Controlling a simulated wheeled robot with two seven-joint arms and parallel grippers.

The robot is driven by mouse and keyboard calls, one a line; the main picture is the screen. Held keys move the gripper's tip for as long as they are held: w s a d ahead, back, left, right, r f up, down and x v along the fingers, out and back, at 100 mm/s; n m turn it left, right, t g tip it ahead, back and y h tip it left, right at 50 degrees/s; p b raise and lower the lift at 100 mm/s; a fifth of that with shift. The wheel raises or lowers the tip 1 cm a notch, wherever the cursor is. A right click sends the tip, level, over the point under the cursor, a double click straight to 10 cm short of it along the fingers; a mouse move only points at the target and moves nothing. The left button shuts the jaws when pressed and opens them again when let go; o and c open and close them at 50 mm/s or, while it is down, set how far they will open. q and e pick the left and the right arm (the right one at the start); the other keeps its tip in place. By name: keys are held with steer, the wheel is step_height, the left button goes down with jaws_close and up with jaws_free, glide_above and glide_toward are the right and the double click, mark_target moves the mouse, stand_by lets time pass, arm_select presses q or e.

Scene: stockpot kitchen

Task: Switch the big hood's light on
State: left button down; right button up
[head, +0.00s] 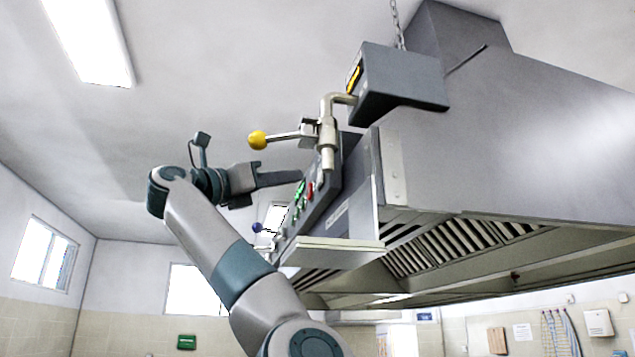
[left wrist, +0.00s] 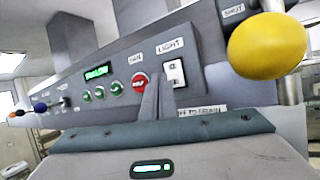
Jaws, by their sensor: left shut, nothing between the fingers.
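The big hood (head: 520,150) is a grey metal canopy on the right of the head view. Its control panel (head: 318,205) faces my left arm. In the left wrist view, the light switch (left wrist: 174,73) is a white rocker under a "LIGHT" label, right of a red button (left wrist: 139,83). My left gripper (head: 299,177) is shut and empty, its fingertips close to the panel. In the left wrist view the shut fingers (left wrist: 158,88) stand just left of the switch, partly over its lower edge. I cannot tell whether they touch it. My right gripper is not in view.
A yellow-knobbed lever (head: 258,140) on a pipe juts out above my left gripper; its ball (left wrist: 266,45) looms at right in the wrist view. A blue-knobbed lever (head: 257,228) sits at the panel's far end. A pale ledge (head: 325,250) juts out below the panel.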

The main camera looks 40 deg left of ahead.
arm_select(q)
steer(key=shift+w+d+f, duration=0.1)
steer(key=shift+w+d, duration=0.4)
steer(key=shift+w, duration=0.15)
stand_by(1.4)
stand_by(0.4)
steer(key=shift+w+d, duration=0.25)
steer(key=shift+w, duration=0.05)
steer(key=shift+w+d+f+b, duration=0.1)
steer(key=shift+w+d+b, duration=0.15)
steer(key=shift+b, duration=0.1)
stand_by(0.9)
steer(key=shift+s+a, duration=0.1)
steer(key=shift+s+a, duration=0.45)
steer(key=shift+s, duration=0.1)
stand_by(0.4)
